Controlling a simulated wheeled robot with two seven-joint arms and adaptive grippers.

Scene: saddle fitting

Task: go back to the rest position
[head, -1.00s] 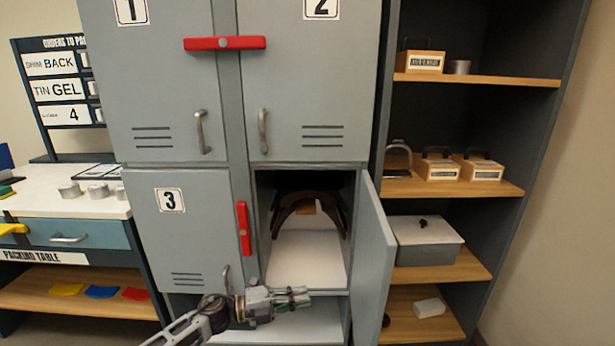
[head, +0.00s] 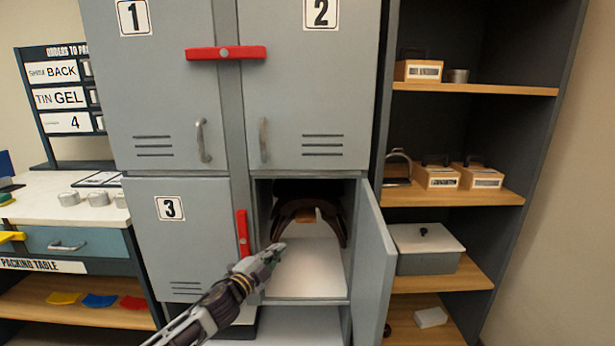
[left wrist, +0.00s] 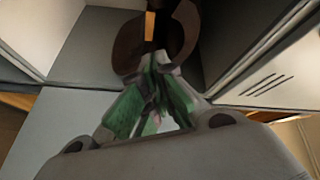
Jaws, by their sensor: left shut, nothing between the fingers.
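My left gripper (head: 274,254) is shut and empty, in front of the open lower locker compartment. Its fingers point up and toward the opening. It also shows in the left wrist view (left wrist: 152,70), with its green-padded fingers together. Behind it, a dark brown saddle-shaped thing (head: 335,220) stands in the compartment on a pale floor (head: 312,272). The gripper overlaps its lower left part in the head view; I cannot tell if they touch. The saddle-shaped thing also shows in the left wrist view (left wrist: 128,45). My right gripper is not in view.
The open locker door (head: 373,262) sticks out right of the compartment. Locker door 3 (head: 180,245) is shut, with a red latch (head: 242,232) beside it. Shelves (head: 455,195) with boxes stand at right, the packing table (head: 65,215) at left.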

